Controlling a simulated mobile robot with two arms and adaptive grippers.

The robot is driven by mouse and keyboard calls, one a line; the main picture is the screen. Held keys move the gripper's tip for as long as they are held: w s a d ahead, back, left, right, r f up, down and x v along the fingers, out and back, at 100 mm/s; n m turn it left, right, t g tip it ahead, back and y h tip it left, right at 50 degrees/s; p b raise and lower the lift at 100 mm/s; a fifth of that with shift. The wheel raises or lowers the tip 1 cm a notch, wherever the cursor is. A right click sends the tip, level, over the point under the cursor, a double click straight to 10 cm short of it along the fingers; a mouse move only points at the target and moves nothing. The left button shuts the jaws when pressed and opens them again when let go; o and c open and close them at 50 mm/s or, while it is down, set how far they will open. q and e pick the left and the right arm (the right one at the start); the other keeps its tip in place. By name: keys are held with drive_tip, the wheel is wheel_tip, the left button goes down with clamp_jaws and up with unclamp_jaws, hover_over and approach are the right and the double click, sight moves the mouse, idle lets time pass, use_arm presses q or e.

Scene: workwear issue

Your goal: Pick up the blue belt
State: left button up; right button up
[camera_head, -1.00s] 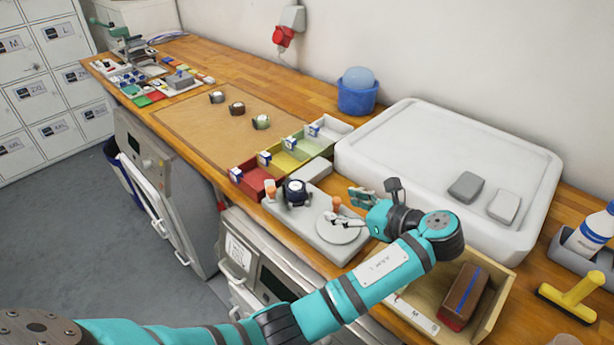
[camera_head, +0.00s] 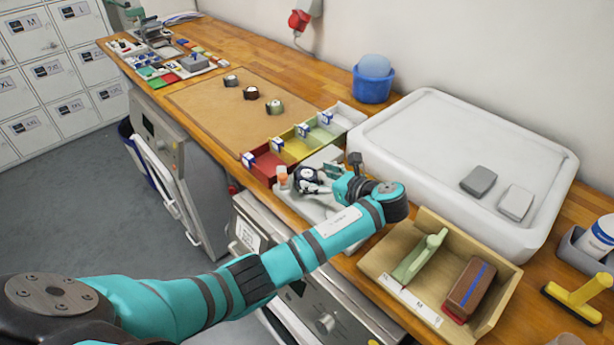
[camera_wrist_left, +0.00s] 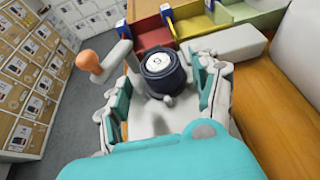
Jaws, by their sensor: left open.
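The blue belt is a dark navy roll with a pale round top (camera_head: 306,175). It sits on a grey fixture with an orange-knobbed post, in front of the coloured bins. In the left wrist view the belt (camera_wrist_left: 163,75) stands upright between the fingers. My left gripper (camera_head: 318,184) is open, with one finger on each side of the belt; it also shows in the wrist view (camera_wrist_left: 163,88). I cannot tell whether the fingers touch it. My arm and hand hide part of the fixture. My right gripper is out of view.
Red, yellow, green and white bins (camera_head: 262,167) stand just behind the belt. The orange knob (camera_wrist_left: 88,61) is close to my fingers. A white tray (camera_head: 420,130) and a wooden box (camera_head: 375,262) lie to the right. Several rolled belts rest on the brown mat (camera_head: 215,115).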

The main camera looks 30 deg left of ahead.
use_arm(q)
drive_tip(key=x, duration=0.2)
drive_tip(key=p+x, duration=0.1)
drive_tip(key=x, duration=0.1)
drive_tip(key=shift+r, duration=0.25)
drive_tip(key=shift+a+f, duration=0.2)
drive_tip(key=shift+a, duration=0.1)
drive_tip(key=shift+d, duration=0.1)
drive_tip(key=c, duration=0.9)
wheel_tip(320, 180, up, 10)
drive_tip(key=shift+b, duration=0.6)
drive_tip(key=shift+c, duration=0.2)
drive_tip(key=m+t+h, duration=0.3)
drive_tip(key=m+t, duration=0.2)
approach(307, 173)
drive_tip(key=s+d+r, duration=0.2)
drive_tip(key=s+r, duration=0.2)
drive_tip(key=s+d+r+m+t+h, duration=0.2)
drive_tip(key=s+r+m+h, duration=0.1)
drive_tip(key=s, duration=0.6)
drive_tip(key=shift+s+d, duration=0.25)
drive_tip(key=shift+s, duration=0.15)
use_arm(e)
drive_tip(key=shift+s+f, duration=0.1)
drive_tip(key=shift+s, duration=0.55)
